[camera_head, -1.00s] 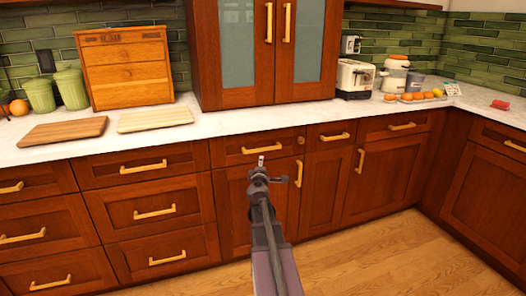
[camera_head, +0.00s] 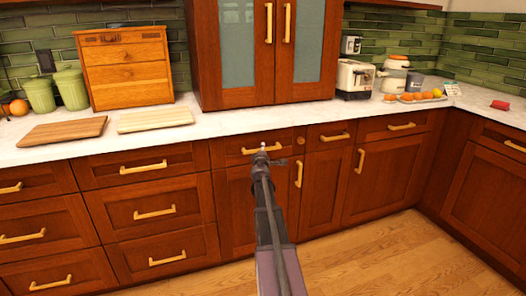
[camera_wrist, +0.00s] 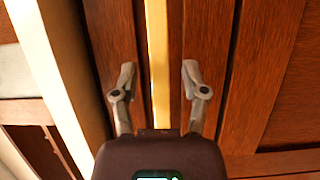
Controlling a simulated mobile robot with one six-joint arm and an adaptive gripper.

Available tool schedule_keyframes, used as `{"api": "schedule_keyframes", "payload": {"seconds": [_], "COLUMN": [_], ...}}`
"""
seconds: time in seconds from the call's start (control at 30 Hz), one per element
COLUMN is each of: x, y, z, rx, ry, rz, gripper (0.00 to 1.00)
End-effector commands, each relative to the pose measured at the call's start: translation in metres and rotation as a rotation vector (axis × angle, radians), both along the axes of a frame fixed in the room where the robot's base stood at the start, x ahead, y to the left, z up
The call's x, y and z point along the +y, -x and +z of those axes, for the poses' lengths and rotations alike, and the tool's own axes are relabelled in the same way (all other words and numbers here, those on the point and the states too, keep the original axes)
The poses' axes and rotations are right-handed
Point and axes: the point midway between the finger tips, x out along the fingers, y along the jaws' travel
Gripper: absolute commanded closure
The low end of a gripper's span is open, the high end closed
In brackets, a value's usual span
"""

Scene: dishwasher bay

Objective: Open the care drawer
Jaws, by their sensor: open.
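A wooden drawer front (camera_head: 226,151) sits under the countertop below the glass-door cabinet. It looks closed, flush with its neighbours. No label shows that it is the care drawer. Its brass-coloured bar handle (camera_head: 275,147) is partly hidden by my gripper (camera_head: 262,150) in the head view. In the wrist view, the handle (camera_wrist: 157,35) runs between the two fingers of my gripper (camera_wrist: 159,75). The fingers are open, one on each side of the bar, with gaps between them and it. Whether the fingertips reach past the bar is hard to tell.
Other closed drawers and doors with similar handles surround it, including a small drawer (camera_head: 331,134) to the right. The white countertop (camera_head: 225,132) overhangs just above. Cutting boards (camera_head: 62,131) and a toaster (camera_head: 355,79) stand on it. The wooden floor (camera_head: 370,262) is clear.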

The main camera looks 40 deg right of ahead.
Motion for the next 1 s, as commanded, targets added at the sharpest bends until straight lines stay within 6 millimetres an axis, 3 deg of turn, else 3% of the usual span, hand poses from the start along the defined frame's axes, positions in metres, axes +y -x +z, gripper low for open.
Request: {"api": "schedule_keyframes", "payload": {"seconds": [0.47,0.5,0.7,1.0], "x": [-0.0072,-0.0072,-0.0072,-0.0069], "y": [-0.0071,-0.0071,-0.007,-0.0074], "z": [0.0,0.0,0.0,0.0], "rx": [0.0,0.0,0.0,0.0], "ry": [0.0,0.0,0.0,0.0], "rz": [0.0,0.0,0.0,0.0], "gripper": [0.43,0.46,1.0,1.0]}}
